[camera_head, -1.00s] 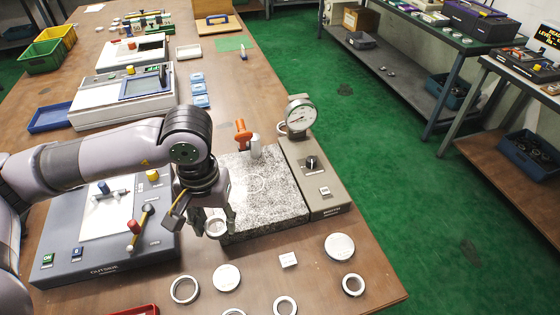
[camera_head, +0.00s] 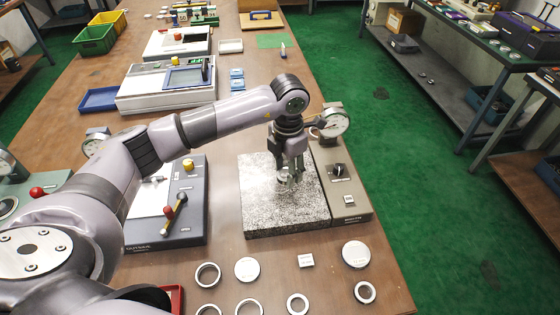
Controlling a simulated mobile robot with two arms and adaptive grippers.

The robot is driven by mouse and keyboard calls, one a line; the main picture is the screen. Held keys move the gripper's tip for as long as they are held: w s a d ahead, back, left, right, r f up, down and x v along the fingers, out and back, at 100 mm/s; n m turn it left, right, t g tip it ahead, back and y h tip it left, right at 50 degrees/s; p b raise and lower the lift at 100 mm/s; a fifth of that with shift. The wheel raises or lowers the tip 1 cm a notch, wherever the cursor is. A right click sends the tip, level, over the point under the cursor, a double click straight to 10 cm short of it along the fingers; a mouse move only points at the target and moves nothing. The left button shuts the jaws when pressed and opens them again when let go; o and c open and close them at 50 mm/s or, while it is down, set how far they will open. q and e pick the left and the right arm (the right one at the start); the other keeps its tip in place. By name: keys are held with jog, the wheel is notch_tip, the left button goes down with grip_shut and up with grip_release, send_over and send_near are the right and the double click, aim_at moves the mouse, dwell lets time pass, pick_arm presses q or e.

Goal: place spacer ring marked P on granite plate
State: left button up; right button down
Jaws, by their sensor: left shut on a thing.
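My left gripper (camera_head: 289,181) is over the middle of the speckled granite plate (camera_head: 265,215), fingers pointing down. It is shut on a small metal ring (camera_head: 283,182), which the fingers partly hide. I cannot read a letter P on the ring. I cannot tell whether the ring touches the plate or is just above it. My right gripper is not in view.
A dial gauge (camera_head: 334,123) on a grey stand (camera_head: 349,205) adjoins the plate's right side. Several rings, such as one near the front (camera_head: 207,275), and discs (camera_head: 356,253) lie before the plate. A grey device (camera_head: 192,220) stands left.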

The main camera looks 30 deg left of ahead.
pick_arm(q)
jog(key=n, duration=0.2)
jog(key=w+a+f+n, duration=0.1)
jog(key=n, duration=0.2)
jog(key=a+n+p, duration=0.1)
jog(key=n, duration=0.1)
jog(key=shift+w+a+f+n, duration=0.1)
jog(key=shift+w+f+n, duration=0.2)
jog(key=shift+w, duration=0.1)
jog(key=n, duration=0.2)
jog(key=a+f+n, duration=0.1)
jog(key=shift+w, duration=0.25)
jog(key=shift+f+n, duration=0.3)
jog(key=shift+f, duration=0.2)
jog(key=shift+f+b, duration=1.3)
jog(key=shift+f, duration=0.2)
jog(key=shift+f, duration=0.2)
jog(key=o, duration=1.3)
